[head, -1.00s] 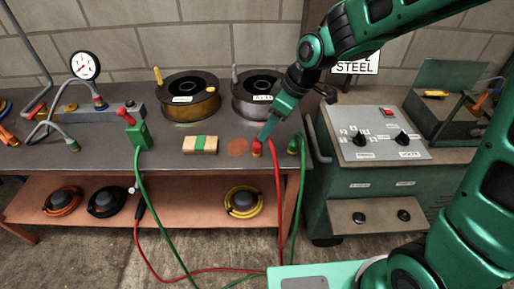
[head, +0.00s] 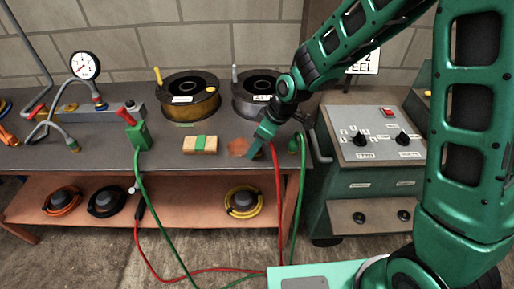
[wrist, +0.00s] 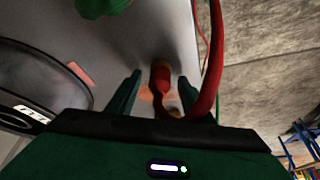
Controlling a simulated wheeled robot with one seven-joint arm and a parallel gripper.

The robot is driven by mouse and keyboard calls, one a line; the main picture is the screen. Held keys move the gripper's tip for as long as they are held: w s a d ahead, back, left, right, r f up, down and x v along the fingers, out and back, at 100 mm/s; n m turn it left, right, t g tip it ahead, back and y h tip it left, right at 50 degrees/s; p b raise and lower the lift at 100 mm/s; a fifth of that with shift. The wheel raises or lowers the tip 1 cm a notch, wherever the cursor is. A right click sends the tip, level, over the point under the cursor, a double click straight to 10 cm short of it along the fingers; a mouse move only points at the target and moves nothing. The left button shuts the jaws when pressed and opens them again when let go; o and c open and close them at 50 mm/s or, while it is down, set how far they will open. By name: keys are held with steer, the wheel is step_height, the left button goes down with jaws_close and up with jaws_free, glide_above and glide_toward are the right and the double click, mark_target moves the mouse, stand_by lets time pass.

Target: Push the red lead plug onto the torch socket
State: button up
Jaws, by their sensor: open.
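The red lead plug (wrist: 160,74) shows in the wrist view between the two fingers of my gripper (wrist: 156,88), with a brass-coloured part near it. My gripper is open, with a finger on either side of the plug and no clear contact. In the head view, my gripper (head: 257,147) is low at the bench's front right and hides the plug. The red lead (head: 277,175) hangs over the front edge; in the wrist view it curves close beside the right finger. I cannot identify the torch socket with certainty.
A green plug (head: 293,144) with a green lead stands just right of my gripper. Two wire spools (head: 190,101) stand behind. The control cabinet (head: 376,130) is at right.

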steer(key=shift+c, duration=0.6)
steer(key=c, duration=1)
